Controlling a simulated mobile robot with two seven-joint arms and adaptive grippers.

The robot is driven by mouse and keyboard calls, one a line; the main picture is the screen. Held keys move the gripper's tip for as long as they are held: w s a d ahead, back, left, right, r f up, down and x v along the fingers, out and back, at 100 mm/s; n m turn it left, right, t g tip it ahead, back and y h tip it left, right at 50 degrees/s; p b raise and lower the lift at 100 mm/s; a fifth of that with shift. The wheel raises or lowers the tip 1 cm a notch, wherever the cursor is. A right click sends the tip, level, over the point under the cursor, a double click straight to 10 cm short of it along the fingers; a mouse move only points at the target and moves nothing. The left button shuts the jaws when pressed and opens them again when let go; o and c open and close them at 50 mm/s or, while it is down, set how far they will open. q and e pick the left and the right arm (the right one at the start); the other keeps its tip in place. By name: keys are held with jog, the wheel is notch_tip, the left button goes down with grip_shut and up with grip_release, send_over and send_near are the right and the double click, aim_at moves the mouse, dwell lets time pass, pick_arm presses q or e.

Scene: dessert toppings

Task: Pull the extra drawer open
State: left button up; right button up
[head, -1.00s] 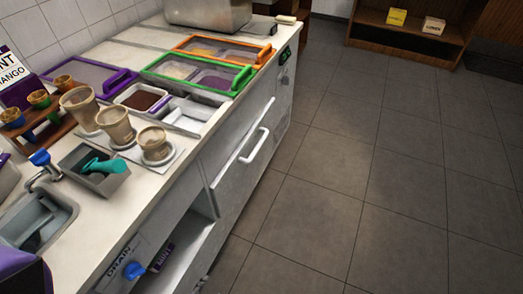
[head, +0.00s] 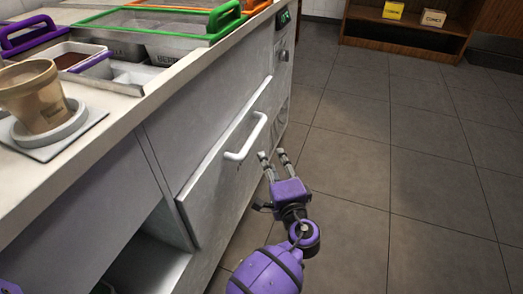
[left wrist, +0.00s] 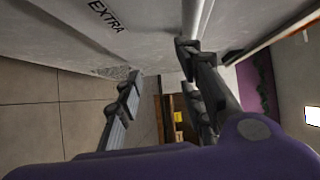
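The extra drawer (head: 205,160) is a grey front in the side of the counter. It appears shut. Its white bar handle (head: 247,138) stands out from the front. In the left wrist view the drawer front (left wrist: 70,40) carries the label EXTRA (left wrist: 108,15), and the handle (left wrist: 200,18) runs down from the top edge. My left gripper (head: 273,157) is just right of the handle, fingers apart and nothing between them. In the left wrist view one fingertip of the gripper (left wrist: 160,65) lies close to the handle; I cannot tell whether they touch. My right gripper is not in view.
The counter top above holds a brown cup (head: 35,95) on a stand, and green-framed (head: 150,30) and purple-handled (head: 27,32) topping bins. An open shelf space (head: 145,265) lies left of the drawer. The tiled floor (head: 400,160) to the right is clear.

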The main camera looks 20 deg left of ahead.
aim_at(254, 139)
pick_arm(q)
jog(key=w+a+r+y, duration=0.1)
jog(key=a, duration=0.1)
jog(key=w+a+r+y, duration=0.1)
jog(key=a, duration=0.1)
jog(key=w+a+r+y+b, duration=0.1)
jog(key=a+r, duration=0.1)
jog(key=a, duration=0.1)
jog(key=shift+w+r+y, duration=0.1)
jog(key=shift+w+y, duration=0.05)
jog(key=shift+y, duration=0.25)
jog(key=shift+w+a, duration=0.15)
jog(key=shift+w, duration=0.05)
jog(key=shift+w+a+r, duration=0.1)
jog(key=shift+w, duration=0.05)
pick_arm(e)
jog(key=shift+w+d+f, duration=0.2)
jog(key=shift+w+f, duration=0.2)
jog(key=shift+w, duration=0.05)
pick_arm(q)
jog(key=shift+c, duration=0.5)
grip_shut()
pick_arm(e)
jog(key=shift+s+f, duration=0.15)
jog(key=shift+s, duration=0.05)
